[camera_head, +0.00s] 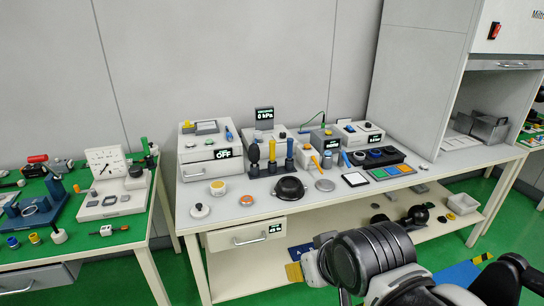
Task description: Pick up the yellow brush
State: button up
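Several upright tools stand in a dark rack (262,171) near the middle of the white table. Two have yellow on them: one tool with a yellow middle (272,151) and another tool with a yellow upper part (289,148). An orange-yellow slim handle (316,161) leans just right of the rack. At this size I cannot tell for sure which of these is the yellow brush. My arm shows large at the lower right, in front of the table and apart from these tools. The end of my gripper (318,264) is seen from behind, and its fingers are not clear.
A black round pan (290,188) sits in front of the rack. Instrument boxes (208,148) line the back of the white table (240,222). A lower shelf holds dark parts. A green-topped bench (85,235) is at left, a cabinet (500,90) at right.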

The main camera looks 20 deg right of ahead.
aim_at(272, 143)
jog(key=i+u, duration=0.1)
jog(key=i, duration=0.35)
jog(key=i+l+u, duration=0.15)
jog(key=i, duration=0.25)
jog(key=i+l+u, duration=0.1)
jog(key=i, duration=0.35)
jog(key=i+l+u, duration=0.15)
jog(key=i, duration=0.25)
jog(key=l, duration=0.1)
